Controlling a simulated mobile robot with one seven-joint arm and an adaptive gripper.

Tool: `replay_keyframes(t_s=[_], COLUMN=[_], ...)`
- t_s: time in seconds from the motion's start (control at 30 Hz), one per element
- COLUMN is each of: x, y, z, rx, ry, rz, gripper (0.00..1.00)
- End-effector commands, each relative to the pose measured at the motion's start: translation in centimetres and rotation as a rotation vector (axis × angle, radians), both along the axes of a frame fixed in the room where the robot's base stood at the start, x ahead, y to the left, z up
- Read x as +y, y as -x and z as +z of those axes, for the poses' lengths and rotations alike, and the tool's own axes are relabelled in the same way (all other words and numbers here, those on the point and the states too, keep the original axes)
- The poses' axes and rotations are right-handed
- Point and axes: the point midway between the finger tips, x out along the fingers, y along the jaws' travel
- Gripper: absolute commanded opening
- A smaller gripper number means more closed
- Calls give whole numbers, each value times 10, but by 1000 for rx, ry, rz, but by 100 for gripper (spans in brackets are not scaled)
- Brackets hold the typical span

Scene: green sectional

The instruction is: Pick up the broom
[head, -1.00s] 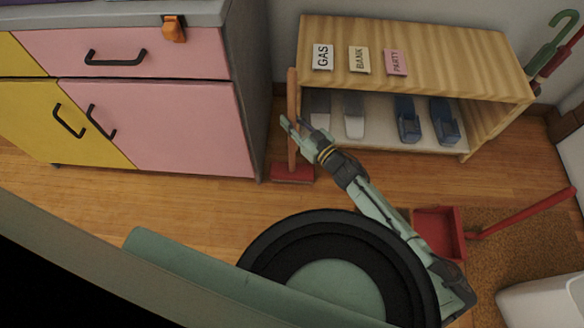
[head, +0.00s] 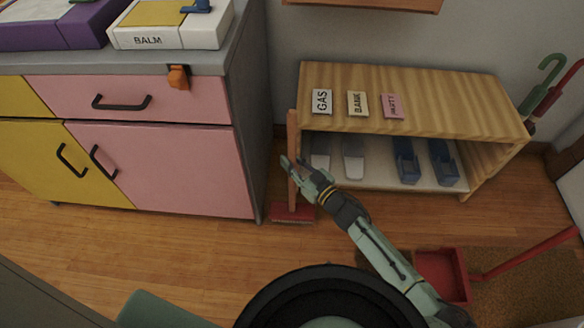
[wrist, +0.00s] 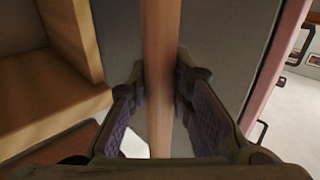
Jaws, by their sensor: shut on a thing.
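The broom stands upright between the pink cabinet and the wooden shelf. Its wooden handle (head: 292,130) rises beside the shelf's left end, and its red head (head: 293,214) is at floor level. My gripper (head: 289,165) is shut on the handle at about mid-height. In the wrist view the handle (wrist: 160,45) runs vertically between the two purple-padded fingers of my gripper (wrist: 160,88). The broom's head is hidden in the wrist view.
The wooden shelf (head: 440,100) holds shoes below labelled cards. The pink cabinet (head: 160,170) stands close on the left. A red dustpan (head: 440,274) lies at the lower right, and umbrellas (head: 548,90) stand at the far right. Wooden floor (head: 130,245) is clear in front.

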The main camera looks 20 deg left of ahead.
Motion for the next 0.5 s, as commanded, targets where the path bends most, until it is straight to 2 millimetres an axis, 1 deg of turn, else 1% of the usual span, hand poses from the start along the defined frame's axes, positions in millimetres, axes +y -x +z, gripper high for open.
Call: replay_keyframes(t_s=[0.03,0.3,0.5], x=[0,0,-9], y=[0,0,13], z=[6,26,27], rx=[-2,-4,-2], ry=[-2,-3,-2], rz=[1,1,-2], gripper=[0,0,0])
